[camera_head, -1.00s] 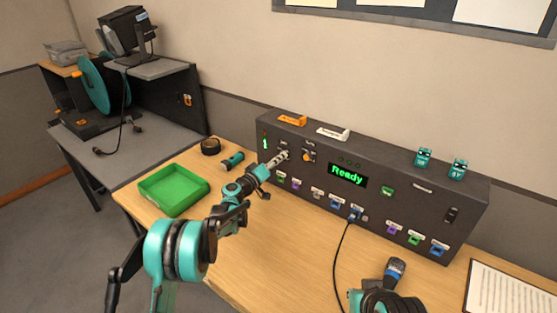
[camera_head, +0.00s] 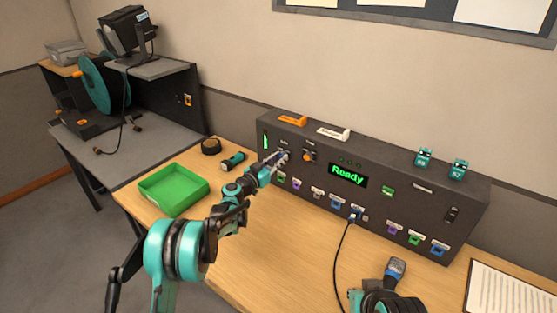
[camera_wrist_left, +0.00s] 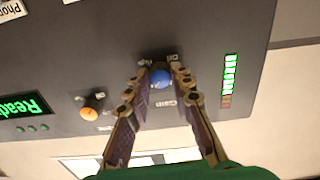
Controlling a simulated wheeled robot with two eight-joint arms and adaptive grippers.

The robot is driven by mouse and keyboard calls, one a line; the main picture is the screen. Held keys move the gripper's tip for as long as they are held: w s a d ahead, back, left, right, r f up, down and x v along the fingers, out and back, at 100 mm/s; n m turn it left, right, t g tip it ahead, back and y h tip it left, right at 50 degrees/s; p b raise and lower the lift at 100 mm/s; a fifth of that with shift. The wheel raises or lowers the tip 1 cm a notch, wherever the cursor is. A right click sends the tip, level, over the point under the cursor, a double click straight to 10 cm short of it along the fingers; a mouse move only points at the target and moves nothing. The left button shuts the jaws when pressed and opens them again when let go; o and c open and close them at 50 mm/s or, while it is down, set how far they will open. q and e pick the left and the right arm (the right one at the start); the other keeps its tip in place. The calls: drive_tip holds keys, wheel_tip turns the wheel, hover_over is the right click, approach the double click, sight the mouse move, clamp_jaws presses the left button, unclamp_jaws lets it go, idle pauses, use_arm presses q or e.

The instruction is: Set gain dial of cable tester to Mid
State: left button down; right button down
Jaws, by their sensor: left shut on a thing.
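The cable tester (camera_head: 290,140) is a long dark box on the bench against the wall, with a lit "Ready" display (camera_head: 347,176). My left gripper (camera_head: 282,157) reaches its front panel at the upper left. In the left wrist view, its fingers (camera_wrist_left: 161,70) are shut on the blue gain dial (camera_wrist_left: 160,78), one on each side, with the "Gain" label beside it. The dial's pointer and most of its setting marks are hidden or too small to read. My right arm (camera_head: 375,301) shows at the bottom right; its finger state is unclear.
An orange knob (camera_wrist_left: 90,113) sits beside the gain dial, and a lit level bar (camera_wrist_left: 230,80) is on its other side. A green tray (camera_head: 173,190), a torch (camera_head: 232,161) and a black roll (camera_head: 211,146) lie left. A black cable (camera_head: 337,258) hangs from the panel.

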use_arm(q)
drive_tip(key=shift+f+m, duration=0.1)
drive_tip(key=shift+m, duration=0.2)
drive_tip(key=c, duration=1.3)
unclamp_jaws()
drive_tip(key=v, duration=1.2)
